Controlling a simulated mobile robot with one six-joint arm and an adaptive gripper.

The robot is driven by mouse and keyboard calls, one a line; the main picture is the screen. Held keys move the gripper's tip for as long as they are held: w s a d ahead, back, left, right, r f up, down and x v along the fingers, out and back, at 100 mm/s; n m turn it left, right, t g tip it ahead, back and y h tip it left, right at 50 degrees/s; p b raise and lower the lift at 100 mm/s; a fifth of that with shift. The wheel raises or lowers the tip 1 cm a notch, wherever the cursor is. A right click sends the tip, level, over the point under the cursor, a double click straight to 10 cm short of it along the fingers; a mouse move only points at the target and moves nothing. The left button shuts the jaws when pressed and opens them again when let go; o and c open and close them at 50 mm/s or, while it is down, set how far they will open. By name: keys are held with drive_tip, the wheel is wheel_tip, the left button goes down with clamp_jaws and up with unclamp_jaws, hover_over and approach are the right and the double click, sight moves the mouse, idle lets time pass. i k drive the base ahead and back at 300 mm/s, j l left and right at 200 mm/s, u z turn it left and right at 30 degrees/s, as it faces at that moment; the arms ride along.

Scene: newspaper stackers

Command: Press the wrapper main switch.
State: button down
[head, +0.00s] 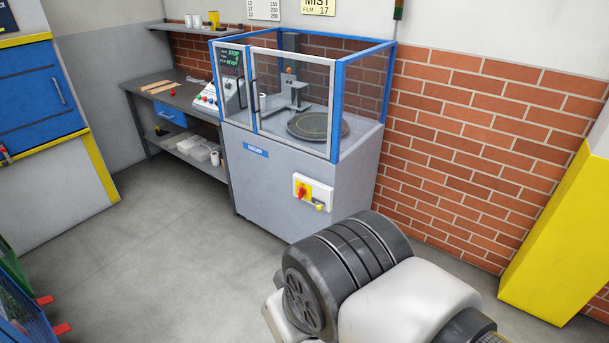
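The wrapper (275,190) is a grey cabinet with a blue-framed clear enclosure on top, standing against the brick wall. A round dark turntable (318,126) sits inside the enclosure. On the cabinet's front, at the lower right, is a pale switch box (327,193). It carries a red rotary switch (302,191) on a yellow plate, with a small yellow part (320,207) at its lower right. The switch face is unobstructed; its setting is too small to read. My arm's dark joint and white link fill the bottom right, below the switch box. My gripper is not in view.
A yellow column (560,235) is at right, a blue cabinet (40,90) at left. The floor left of the wrapper is clear.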

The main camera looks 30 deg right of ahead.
sight(302, 192)
drive_tip(key=i+l, duration=1.45)
drive_tip(key=i, duration=0.25)
drive_tip(key=k+l+z, duration=0.05)
